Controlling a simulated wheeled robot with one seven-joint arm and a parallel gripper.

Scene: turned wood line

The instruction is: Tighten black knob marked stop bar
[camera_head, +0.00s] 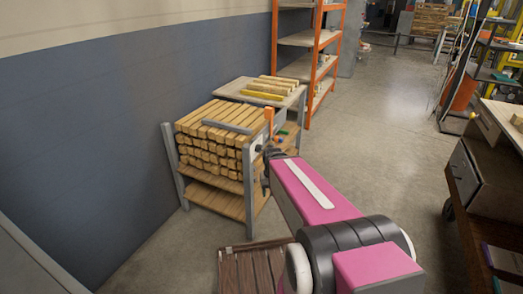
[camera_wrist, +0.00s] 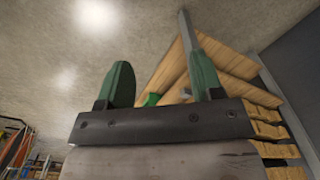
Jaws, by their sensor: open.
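A wooden rack (camera_head: 229,205) holding stacked square timber blanks stands against the blue wall in the head view. A grey bar (camera_head: 227,127) lies across the top of the stack. A small dark shape (camera_head: 259,148) sits on a pale plate at the rack's right end; I cannot tell whether it is the black stop bar knob, and no marking is readable. My gripper (camera_wrist: 163,80) has two green fingers spread apart in the wrist view, with nothing held between them. My pink arm reaches to the rack's right end and hides part of it.
A second wooden-topped bench (camera_head: 240,88) with loose blanks stands behind the rack. Orange shelving (camera_head: 311,42) is farther back. A dark cabinet (camera_head: 485,180) stands at the right. Open concrete floor (camera_head: 385,130) lies between. A slatted wooden piece (camera_head: 240,270) is low in front.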

